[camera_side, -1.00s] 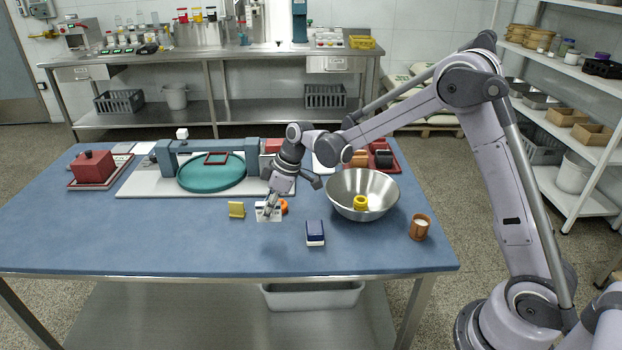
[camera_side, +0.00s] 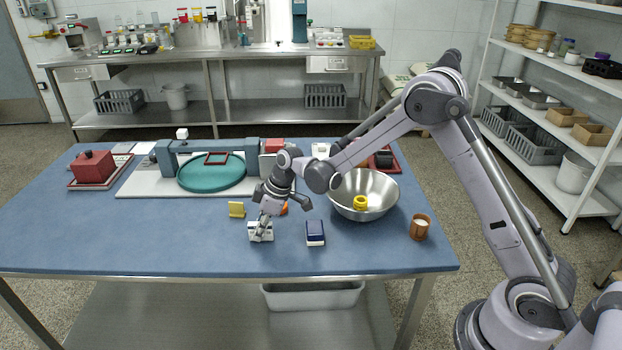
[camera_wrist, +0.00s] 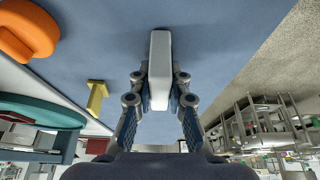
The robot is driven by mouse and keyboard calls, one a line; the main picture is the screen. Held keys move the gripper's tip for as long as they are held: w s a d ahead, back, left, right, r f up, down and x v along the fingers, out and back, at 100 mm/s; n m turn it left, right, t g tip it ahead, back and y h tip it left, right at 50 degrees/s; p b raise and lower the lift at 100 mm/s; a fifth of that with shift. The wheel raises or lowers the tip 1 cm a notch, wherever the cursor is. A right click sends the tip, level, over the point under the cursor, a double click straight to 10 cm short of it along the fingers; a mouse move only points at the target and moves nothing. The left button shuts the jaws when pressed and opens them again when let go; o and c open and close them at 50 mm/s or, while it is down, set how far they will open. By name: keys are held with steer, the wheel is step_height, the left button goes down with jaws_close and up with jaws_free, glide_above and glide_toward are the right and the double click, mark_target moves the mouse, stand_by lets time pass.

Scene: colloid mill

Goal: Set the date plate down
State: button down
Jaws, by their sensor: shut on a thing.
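The date plate, a small white plate (camera_side: 260,237), is between the fingers of my gripper (camera_side: 263,226) at the front middle of the blue table. In the wrist view the white plate (camera_wrist: 160,50) stands edge-on between the two fingers of my gripper (camera_wrist: 160,82), which are shut on it. It is at or just above the table surface; I cannot tell whether it touches. The fingers hide part of its face.
A blue-and-white block (camera_side: 315,233) lies to the right, and a yellow piece (camera_side: 237,209) behind left. An orange ring-shaped piece (camera_wrist: 30,30) is close by. A steel bowl (camera_side: 363,195) and a brown cup (camera_side: 420,227) stand at right. The table's front left (camera_side: 120,240) is clear.

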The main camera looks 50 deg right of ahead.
steer(key=c, duration=1.3)
jaws_free()
steer(key=v, duration=1.2)
steer(key=s+d+r+m+t+h, duration=0.2)
steer(key=s+r+m, duration=0.45)
steer(key=s, duration=0.65)
steer(key=s+d+m+t+h, duration=0.1)
steer(key=s+m, duration=0.1)
steer(key=s, duration=0.8)
steer(key=shift+s+d+f+t, duration=0.15)
steer(key=shift+s+t, duration=0.25)
steer(key=shift+m, duration=0.25)
